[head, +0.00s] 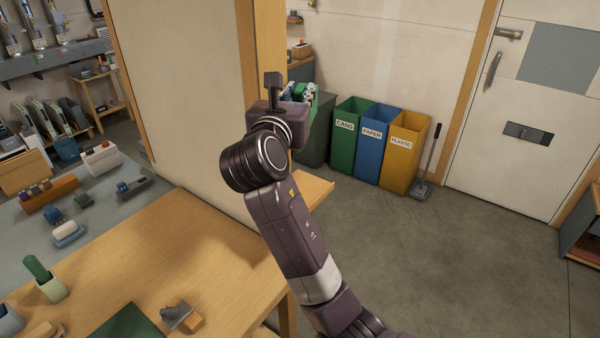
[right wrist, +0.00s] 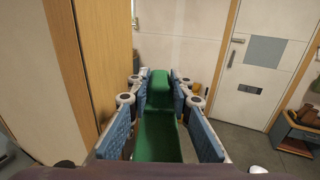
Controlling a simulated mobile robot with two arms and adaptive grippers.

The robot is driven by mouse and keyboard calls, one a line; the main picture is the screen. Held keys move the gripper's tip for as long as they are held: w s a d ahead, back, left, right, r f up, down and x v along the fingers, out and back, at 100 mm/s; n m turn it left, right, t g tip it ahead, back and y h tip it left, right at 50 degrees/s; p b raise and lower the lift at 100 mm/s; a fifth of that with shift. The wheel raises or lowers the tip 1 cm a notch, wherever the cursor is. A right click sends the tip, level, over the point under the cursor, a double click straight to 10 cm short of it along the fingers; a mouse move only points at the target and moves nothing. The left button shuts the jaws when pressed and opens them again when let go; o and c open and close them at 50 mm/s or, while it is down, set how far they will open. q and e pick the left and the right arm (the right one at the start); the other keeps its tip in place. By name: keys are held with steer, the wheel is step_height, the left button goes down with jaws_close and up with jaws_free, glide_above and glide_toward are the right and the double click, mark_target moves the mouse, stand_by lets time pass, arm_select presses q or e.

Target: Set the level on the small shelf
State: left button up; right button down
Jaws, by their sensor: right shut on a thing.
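My right gripper (head: 299,92) is at the far end of my raised arm, just past the edge of the partition wall. In the right wrist view its blue-padded fingers (right wrist: 160,112) are closed on both sides of a green object (right wrist: 158,140), which looks like the level. In the head view the wrist hides most of that object. A small wooden shelf (head: 316,188) juts out low beside the partition, partly behind my arm; its top looks bare. My left gripper is not in view.
The partition (head: 185,85) stands left of my gripper. Green (head: 347,145), blue (head: 368,160) and yellow (head: 402,165) bins line the back wall beside a door (head: 515,130). A wooden table (head: 170,245) with small items is at left.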

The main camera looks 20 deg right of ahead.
step_height(320, 180, down, 17)
steer(key=shift+d+f+p, duration=0.1)
steer(key=shift+p, duration=0.4)
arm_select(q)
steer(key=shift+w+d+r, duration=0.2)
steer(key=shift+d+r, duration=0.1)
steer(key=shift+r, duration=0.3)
arm_select(e)
steer(key=c, duration=2.1)
jaws_free()
steer(key=shift+f, duration=0.15)
steer(key=o, duration=0.4)
steer(key=shift+c, duration=0.2)
